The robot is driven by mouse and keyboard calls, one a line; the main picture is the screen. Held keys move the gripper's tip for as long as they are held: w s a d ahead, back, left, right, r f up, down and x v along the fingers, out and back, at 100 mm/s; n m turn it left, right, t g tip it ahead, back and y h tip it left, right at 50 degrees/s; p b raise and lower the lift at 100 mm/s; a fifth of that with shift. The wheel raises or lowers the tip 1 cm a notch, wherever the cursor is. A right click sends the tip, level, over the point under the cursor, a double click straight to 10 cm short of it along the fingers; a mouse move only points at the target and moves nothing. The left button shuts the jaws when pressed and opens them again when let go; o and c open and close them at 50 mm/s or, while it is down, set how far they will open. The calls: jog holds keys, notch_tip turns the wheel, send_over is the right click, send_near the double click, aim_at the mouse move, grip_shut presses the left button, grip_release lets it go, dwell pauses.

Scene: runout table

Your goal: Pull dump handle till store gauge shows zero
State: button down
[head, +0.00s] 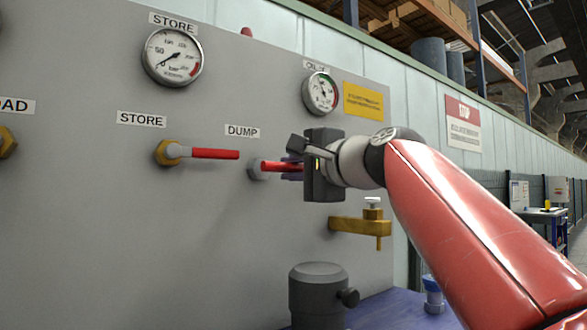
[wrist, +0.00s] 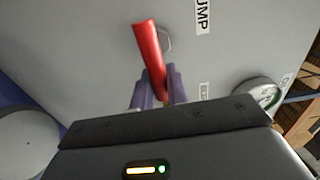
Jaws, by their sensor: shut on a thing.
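The dump handle (head: 274,165) is a red lever on a grey hub under the DUMP label (head: 242,131). My gripper (head: 292,168) is shut on its free right end. In the wrist view the red dump handle (wrist: 149,50) runs down between the two purple fingers of my gripper (wrist: 158,90). The lever lies about level in the head view. The store gauge (head: 172,56), a white dial under the upper STORE label (head: 173,22), has its needle pointing to the lower left, near the zero end of the scale. The fingertips are partly hidden in the head view.
The red-handled store valve (head: 205,153) is left of the dump handle. A second gauge (head: 321,93) sits above my gripper and a brass tap (head: 362,225) below it. A dark grey cylinder (head: 318,295) stands lower down, by a blue surface (head: 395,308).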

jog(key=shift+w+a, duration=0.1)
jog(key=shift+w, duration=0.1)
dwell(0.5)
jog(key=shift+p+x, duration=0.55)
jog(key=shift+x, duration=0.5)
jog(key=shift+f, duration=0.1)
jog(key=c, duration=1)
grip_release()
jog(key=shift+b+v, duration=1.1)
jog(key=shift+v, duration=3.45)
